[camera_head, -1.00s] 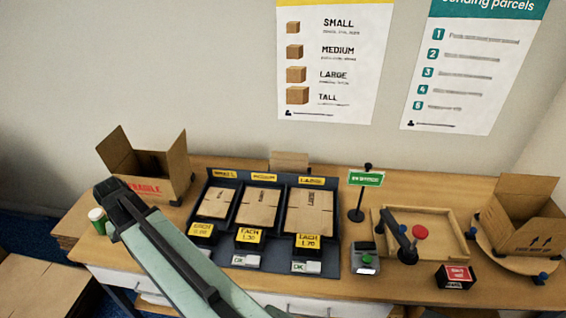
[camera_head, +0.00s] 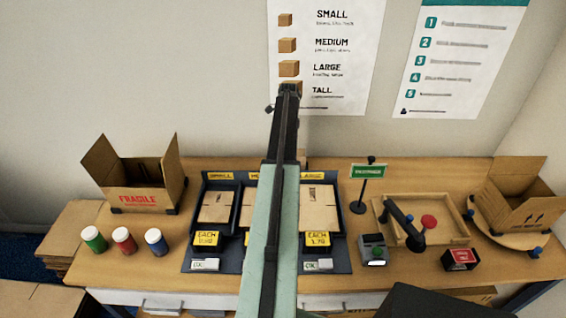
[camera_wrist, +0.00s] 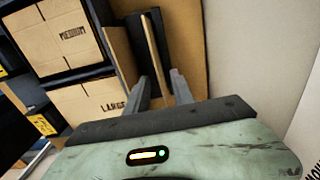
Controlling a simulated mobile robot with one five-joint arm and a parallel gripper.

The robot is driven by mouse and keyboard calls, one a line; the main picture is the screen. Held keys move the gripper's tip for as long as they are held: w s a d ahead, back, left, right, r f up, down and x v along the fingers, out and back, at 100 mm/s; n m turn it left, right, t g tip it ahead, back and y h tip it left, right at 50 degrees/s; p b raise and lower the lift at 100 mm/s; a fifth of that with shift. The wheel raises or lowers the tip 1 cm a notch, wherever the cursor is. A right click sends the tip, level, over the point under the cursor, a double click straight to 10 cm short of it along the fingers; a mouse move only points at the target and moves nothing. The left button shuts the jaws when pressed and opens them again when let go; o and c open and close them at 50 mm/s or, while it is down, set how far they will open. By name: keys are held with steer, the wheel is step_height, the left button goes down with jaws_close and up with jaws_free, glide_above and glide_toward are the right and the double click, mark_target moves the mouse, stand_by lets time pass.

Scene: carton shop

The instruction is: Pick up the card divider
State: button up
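The card divider (camera_wrist: 146,46) appears to be the thin tan card seen nearly edge-on in a dark slot in the wrist view. A sliver of tan card (camera_head: 303,162) shows behind the trays in the head view; my arm hides the rest. My gripper (camera_wrist: 160,82) is open, its two grey fingers apart with nothing visibly held between them. The fingertips point toward the slot and the card, and seem short of it. In the head view my arm's dark far end is seen, but the fingers are not clear.
Trays with flat cartons (camera_head: 216,206) stand mid-table, partly behind my arm. An open FRAGILE box (camera_head: 140,198) and three lidded jars (camera_head: 123,240) are at left. A green sign (camera_head: 368,171), a wooden tray (camera_head: 450,212) and an open box (camera_head: 520,205) are at right.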

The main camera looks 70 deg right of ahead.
step_height(320, 180, down, 3)
steer(key=shift+w+r+b, duration=0.15)
steer(key=shift+r+b, duration=0.05)
steer(key=shift+b, duration=0.7)
step_height(320, 180, down, 5)
steer(key=b, duration=0.5)
steer(key=shift+w+a, duration=0.1)
steer(key=shift+a, duration=0.05)
steer(key=shift+r, duration=0.15)
jaws_close()
